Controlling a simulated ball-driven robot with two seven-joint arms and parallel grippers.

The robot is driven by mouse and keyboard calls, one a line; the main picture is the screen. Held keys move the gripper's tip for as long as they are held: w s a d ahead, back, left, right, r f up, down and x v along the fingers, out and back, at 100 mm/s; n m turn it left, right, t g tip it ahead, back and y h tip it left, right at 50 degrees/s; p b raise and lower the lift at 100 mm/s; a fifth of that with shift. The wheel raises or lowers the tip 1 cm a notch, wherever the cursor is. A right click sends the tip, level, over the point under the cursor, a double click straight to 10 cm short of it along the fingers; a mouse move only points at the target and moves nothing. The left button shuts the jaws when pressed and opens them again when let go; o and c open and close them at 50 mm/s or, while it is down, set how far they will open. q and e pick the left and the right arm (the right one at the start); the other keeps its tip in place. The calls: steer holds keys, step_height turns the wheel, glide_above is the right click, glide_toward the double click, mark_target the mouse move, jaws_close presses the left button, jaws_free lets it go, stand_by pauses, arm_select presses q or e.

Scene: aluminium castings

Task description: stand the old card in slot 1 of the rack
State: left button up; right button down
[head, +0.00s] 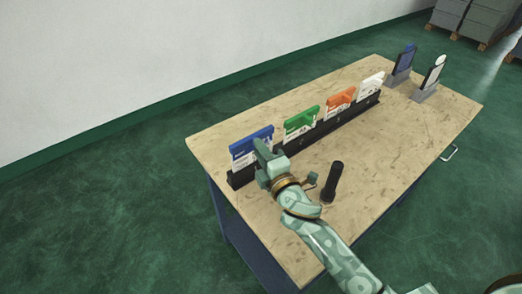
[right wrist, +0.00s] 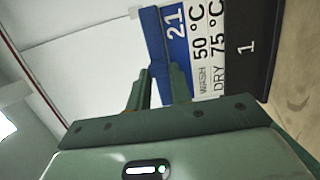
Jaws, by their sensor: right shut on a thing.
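The black rack (head: 330,129) stands along the far long side of the wooden table. A card with a blue top (head: 243,146) is upright at the rack's near left end. In the right wrist view this card (right wrist: 205,50) reads 21, wash 50 °C, dry 75 °C, beside the rack (right wrist: 250,45) where a 1 is printed. My right gripper (head: 261,148) is shut on the card's blue grip part; its fingers (right wrist: 160,76) lie on either side of it. Whether the card's foot is fully seated is hidden. My left gripper is out of view.
Green (head: 301,119), orange (head: 340,97) and white (head: 371,83) cards stand further along the rack. A black, torch-like object (head: 332,182) lies right of my arm. The table's middle right is clear.

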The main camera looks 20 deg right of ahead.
steer(key=shift+f+b, duration=0.5)
steer(key=shift+f, duration=0.2)
steer(key=c, duration=1.2)
jaws_free()
steer(key=shift+o, duration=0.2)
steer(key=s+d, duration=0.2)
steer(key=s, duration=1.4)
steer(key=shift+d+b, duration=0.15)
steer(key=shift+b, duration=0.2)
steer(key=shift+s, duration=0.1)
